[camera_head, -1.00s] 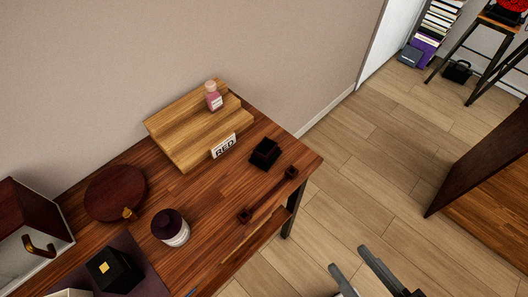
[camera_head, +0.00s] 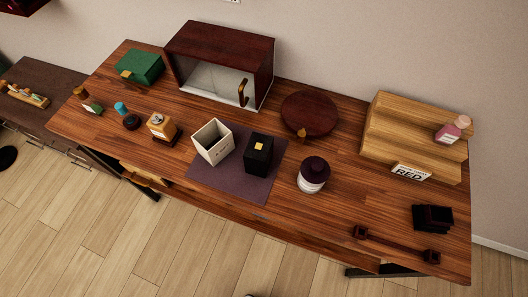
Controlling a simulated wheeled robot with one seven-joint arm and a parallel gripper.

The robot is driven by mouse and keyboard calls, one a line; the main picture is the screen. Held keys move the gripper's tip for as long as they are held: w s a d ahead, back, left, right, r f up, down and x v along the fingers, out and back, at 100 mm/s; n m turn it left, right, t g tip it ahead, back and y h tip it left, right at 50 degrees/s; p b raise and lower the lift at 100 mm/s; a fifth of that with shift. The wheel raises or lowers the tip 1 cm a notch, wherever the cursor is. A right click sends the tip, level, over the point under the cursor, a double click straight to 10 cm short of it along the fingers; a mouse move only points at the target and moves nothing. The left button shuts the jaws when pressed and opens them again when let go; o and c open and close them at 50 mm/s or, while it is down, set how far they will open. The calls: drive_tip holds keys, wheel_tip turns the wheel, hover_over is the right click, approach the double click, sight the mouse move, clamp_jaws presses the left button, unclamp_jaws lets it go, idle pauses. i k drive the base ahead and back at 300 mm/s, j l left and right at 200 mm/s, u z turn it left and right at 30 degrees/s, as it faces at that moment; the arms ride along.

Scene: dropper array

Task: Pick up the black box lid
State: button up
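A black box-shaped piece with a gold square on top (camera_head: 259,153), which looks like the black box lid, stands on a dark purple mat (camera_head: 225,188) near the middle of the table. An open white box (camera_head: 212,143) stands just left of it on the same mat, a little apart. Another small black open-topped item (camera_head: 432,218) sits at the table's right end. My gripper is not in view.
On the wooden table (camera_head: 330,225), a white jar with a dark lid (camera_head: 313,174) stands right of the mat. Behind are a glass-fronted cabinet (camera_head: 222,65) and a round dark board (camera_head: 309,113).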

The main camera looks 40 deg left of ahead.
sight(258, 154)
drive_tip(key=i, duration=0.1)
drive_tip(key=i+l+u, duration=0.1)
drive_tip(key=u, duration=0.25)
drive_tip(key=i+l+u, duration=0.2)
drive_tip(key=u, duration=0.2)
drive_tip(key=i, duration=0.1)
